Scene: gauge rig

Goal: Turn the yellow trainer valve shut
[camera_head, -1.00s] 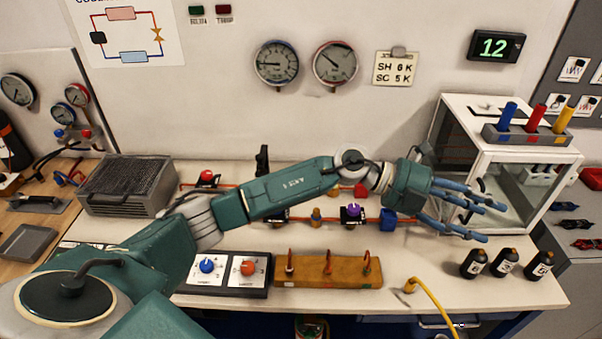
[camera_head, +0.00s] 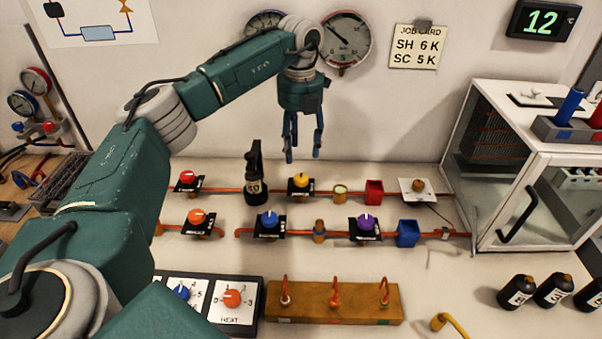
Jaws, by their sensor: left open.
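The yellow trainer valve (camera_head: 301,179) is a round knob on a black plate, set in the back copper pipe line. My left gripper (camera_head: 304,152) points down with its blue fingers apart. It is empty and appears just above the yellow knob in the picture, not visibly touching it. The exact gap in depth is hard to tell. My right gripper is out of the picture.
A red valve (camera_head: 187,177) and a dark bottle-like part (camera_head: 254,174) stand left of the yellow valve. Orange (camera_head: 197,217), blue (camera_head: 268,222) and purple (camera_head: 366,222) valves sit in the front line. A white glass-sided cabinet (camera_head: 545,148) stands at right.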

